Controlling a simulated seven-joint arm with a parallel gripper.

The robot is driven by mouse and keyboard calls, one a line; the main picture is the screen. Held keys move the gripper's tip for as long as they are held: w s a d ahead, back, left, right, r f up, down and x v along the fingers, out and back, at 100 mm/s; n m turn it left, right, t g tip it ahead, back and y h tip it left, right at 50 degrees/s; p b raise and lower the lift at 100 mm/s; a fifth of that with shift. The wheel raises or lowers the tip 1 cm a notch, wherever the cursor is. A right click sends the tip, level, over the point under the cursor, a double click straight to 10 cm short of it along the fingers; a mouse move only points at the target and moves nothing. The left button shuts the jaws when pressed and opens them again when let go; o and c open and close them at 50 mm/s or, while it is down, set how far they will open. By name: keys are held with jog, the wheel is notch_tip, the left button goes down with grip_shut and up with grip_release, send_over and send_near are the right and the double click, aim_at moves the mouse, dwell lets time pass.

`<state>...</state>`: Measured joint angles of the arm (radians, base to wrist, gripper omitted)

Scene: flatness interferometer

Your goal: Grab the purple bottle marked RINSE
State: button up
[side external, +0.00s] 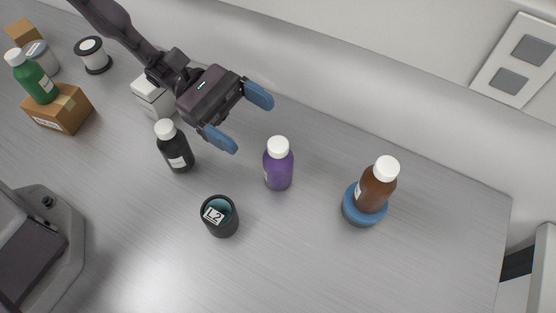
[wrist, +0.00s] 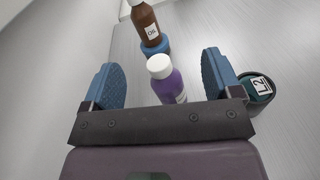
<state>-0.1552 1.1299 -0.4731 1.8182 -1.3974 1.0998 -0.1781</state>
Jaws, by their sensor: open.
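The purple bottle (side external: 278,169) with a white cap stands upright on the bench in the middle of the side view. In the wrist view the purple bottle (wrist: 169,84) shows between my two fingers, beyond the palm; a pale label is partly visible on it, too small to read. My gripper (side external: 240,121) is open and empty, with blue finger pads spread wide. It is up and to the left of the purple bottle in the side view, apart from it. In the wrist view my gripper (wrist: 162,83) has one finger on each side of the bottle.
A brown bottle (side external: 375,188) stands on a blue round base (side external: 362,209) to the right. A dark cup labelled L2 (side external: 220,218) stands front left of the purple bottle. A black bottle (side external: 175,148) and a white box (side external: 153,98) are left, near my arm. The bench is clear between purple and brown bottles.

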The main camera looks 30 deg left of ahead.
aim_at(279, 162)
jog(key=f, duration=0.3)
jog(key=f+n+t, duration=0.1)
jog(key=f, duration=0.1)
jog(key=f+n, duration=0.1)
jog(key=f, duration=0.2)
jog(key=shift+w+d+f+h, duration=0.3)
jog(key=shift+w+d+h, duration=0.05)
jog(key=shift+d+h, duration=0.05)
jog(key=shift+d+f, duration=0.1)
jog(key=shift+d, duration=2.4)
jog(key=c, duration=1.1)
